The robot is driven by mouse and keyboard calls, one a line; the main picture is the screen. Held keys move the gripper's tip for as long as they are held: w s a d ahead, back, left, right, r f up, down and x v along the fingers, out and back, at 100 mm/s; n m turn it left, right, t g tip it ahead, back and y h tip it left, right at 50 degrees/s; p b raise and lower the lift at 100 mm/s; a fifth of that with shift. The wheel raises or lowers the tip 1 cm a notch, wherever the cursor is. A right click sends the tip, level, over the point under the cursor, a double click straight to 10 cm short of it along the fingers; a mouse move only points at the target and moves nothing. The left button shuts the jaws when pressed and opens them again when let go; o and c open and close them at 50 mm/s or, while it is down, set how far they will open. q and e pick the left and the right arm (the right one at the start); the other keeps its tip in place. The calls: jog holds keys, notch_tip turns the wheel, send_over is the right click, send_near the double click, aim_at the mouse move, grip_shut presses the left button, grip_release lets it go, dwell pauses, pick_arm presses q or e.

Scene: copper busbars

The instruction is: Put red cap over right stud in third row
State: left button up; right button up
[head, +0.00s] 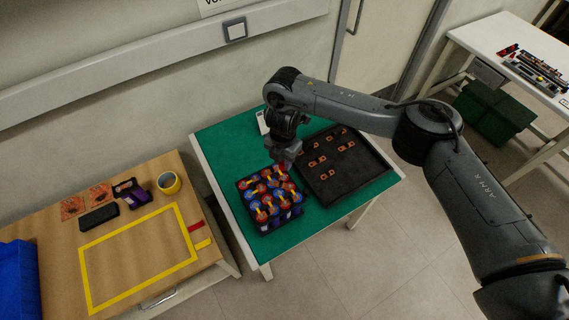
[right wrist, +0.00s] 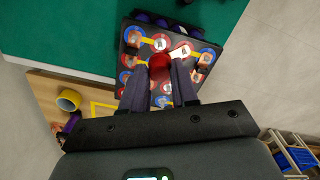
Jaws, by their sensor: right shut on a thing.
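The red cap (right wrist: 158,66) is between the two fingertips of my right gripper (right wrist: 159,73) in the right wrist view. My right gripper (head: 285,163) is shut on it in the head view, over the far right part of the battery module. The module (head: 283,224) is a dark block on the green table, topped with blue and red rings, yellow strips and copper pieces. It also shows below the fingers in the right wrist view (right wrist: 177,32). The fingers and cap hide part of its top, so I cannot tell which stud lies under the cap. My left gripper is out of view.
A black tray (head: 372,176) with several copper busbars lies right of the module. The green table (head: 222,146) is clear at its far left. A wooden table (head: 140,260) at left holds a yellow tape roll (head: 169,183), a dark box and a yellow taped frame.

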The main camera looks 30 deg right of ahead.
aim_at(283, 163)
notch_tip(283, 163, down, 3)
jog(key=b, duration=0.3)
jog(key=shift+f, duration=0.15)
jog(key=shift+r, duration=0.2)
jog(key=shift+r+p, duration=0.1)
jog(key=shift+p, duration=0.3)
jog(key=shift+f+p, duration=0.2)
jog(key=shift+p, duration=0.2)
jog(key=shift+f, duration=0.2)
